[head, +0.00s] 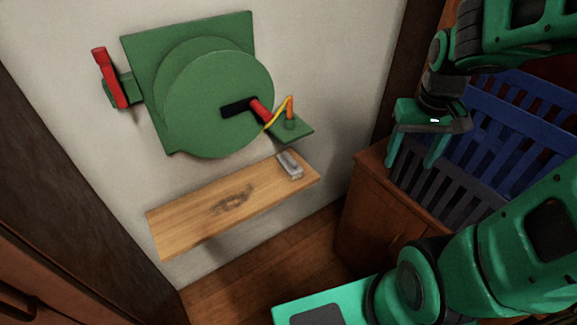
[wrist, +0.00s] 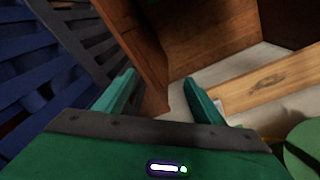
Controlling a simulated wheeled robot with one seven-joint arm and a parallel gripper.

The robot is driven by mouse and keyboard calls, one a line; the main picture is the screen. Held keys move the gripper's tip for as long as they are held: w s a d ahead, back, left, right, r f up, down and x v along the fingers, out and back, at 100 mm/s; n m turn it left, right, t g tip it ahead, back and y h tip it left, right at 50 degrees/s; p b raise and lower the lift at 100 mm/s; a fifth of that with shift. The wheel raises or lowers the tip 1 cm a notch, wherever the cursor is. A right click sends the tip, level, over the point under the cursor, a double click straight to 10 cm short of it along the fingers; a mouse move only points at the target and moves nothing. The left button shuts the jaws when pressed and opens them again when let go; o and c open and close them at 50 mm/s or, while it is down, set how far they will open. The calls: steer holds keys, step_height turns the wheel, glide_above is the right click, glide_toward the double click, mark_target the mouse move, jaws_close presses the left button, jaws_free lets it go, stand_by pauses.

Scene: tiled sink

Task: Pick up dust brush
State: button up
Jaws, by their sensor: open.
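A small grey block-like object (head: 290,165), which may be the dust brush, lies near the right end of a wooden wall shelf (head: 180,232). Its bristles or handle cannot be made out. My gripper (head: 412,165) is open and empty, to the right of the shelf and apart from it, over the wooden cabinet and in front of the crates. In the wrist view my gripper (wrist: 159,78) shows its two green fingers spread, with nothing between them. The shelf (wrist: 270,90) lies to their right there.
A green wall device (head: 215,100) with a red lever (head: 108,78) hangs above the shelf. A small green ledge (head: 300,133) juts out just above the grey object. Blue crates (head: 510,105) and a wooden cabinet (head: 365,205) stand at the right. Dark marks show on the shelf.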

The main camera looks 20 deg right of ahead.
steer(key=w+a+f+n+t, duration=0.1)
steer(key=w+a+f+n, duration=0.2)
steer(key=w, duration=0.4)
steer(key=w+a+f+n+t, duration=0.15)
steer(key=w+f, duration=0.25)
steer(key=w, duration=0.4)
steer(key=n+y, duration=0.2)
steer(key=n, duration=0.1)
glide_toward(296, 169)
steer(key=f, duration=0.1)
steer(key=w+f, duration=0.1)
steer(key=f, duration=0.1)
steer(key=shift+a+m+t, duration=0.2)
steer(key=shift+m+t, duration=0.05)
steer(key=shift+t, duration=0.1)
steer(key=shift+x, duration=2.7)
steer(key=shift+s+f, duration=0.1)
steer(key=shift+s, duration=0.05)
steer(key=c, duration=1.2)
